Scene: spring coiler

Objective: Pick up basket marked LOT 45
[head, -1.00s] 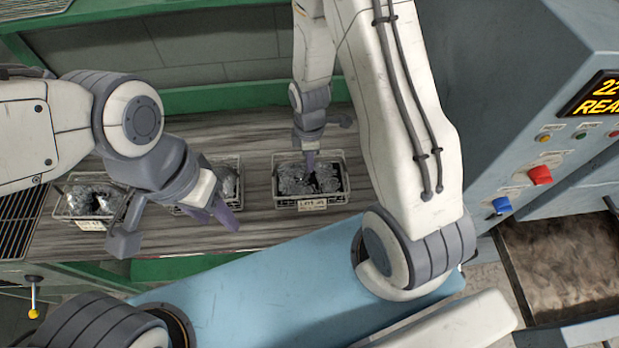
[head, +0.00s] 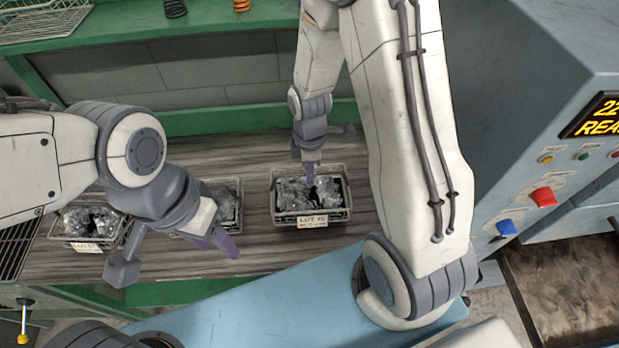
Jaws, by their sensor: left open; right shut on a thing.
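The basket with the LOT tag (head: 312,222) is a wire basket of silvery coiled parts in the head view's middle. Its tag starts with LOT 4; the last digit is hard to read. My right gripper (head: 310,172) comes from above at its back side and is shut on it, with the basket seeming slightly raised above the grey bench. A middle basket (head: 238,195) is partly hidden behind my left gripper, and a left basket (head: 84,247) has an unreadable tag. My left gripper (head: 222,242) is open and empty in front of the middle basket.
The bench (head: 250,262) is clear around the raised basket. A grey machine (head: 475,120) with red (head: 543,196) and blue (head: 506,227) buttons stands right. A green shelf (head: 130,30) with springs is behind.

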